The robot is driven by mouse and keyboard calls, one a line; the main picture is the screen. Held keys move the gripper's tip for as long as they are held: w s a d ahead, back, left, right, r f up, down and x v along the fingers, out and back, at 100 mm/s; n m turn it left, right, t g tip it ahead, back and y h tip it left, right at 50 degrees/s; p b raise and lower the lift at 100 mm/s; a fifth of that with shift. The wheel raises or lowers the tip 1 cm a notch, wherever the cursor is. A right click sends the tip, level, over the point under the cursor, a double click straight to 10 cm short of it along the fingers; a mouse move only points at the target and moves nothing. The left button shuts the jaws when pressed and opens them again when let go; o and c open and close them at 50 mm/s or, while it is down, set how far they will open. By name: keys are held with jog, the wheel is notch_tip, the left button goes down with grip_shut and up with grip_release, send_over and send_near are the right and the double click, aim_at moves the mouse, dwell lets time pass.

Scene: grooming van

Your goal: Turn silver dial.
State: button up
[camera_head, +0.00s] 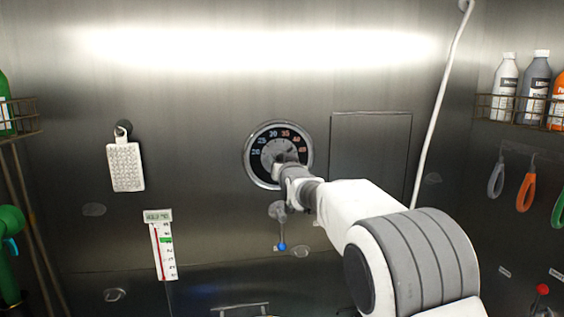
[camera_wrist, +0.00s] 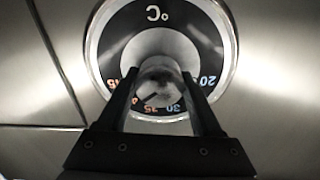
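The silver dial (camera_head: 266,157) is a round knob on a black temperature gauge set in the steel wall. Its ring is numbered from 20 to 45, some of the numbers orange. In the wrist view the knob (camera_wrist: 160,80) is grey and somewhat blurred, with a dark mark near the 35. My gripper (camera_head: 290,166) reaches the dial from the lower right and hides part of it. In the wrist view its two fingers (camera_wrist: 160,76) stand one on each side of the knob. I cannot tell whether they press on it.
A square wall panel (camera_head: 371,150) lies right of the dial, and a white hose (camera_head: 440,105) hangs beyond it. A blue-tipped lever (camera_head: 282,245) sits below the dial. A white thermometer strip (camera_head: 161,245) and a hanging white pad (camera_head: 126,167) are to the left. Bottles (camera_head: 535,85) stand at far right.

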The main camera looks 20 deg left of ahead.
jog(key=c, duration=0.7)
jog(key=shift+c, duration=0.2)
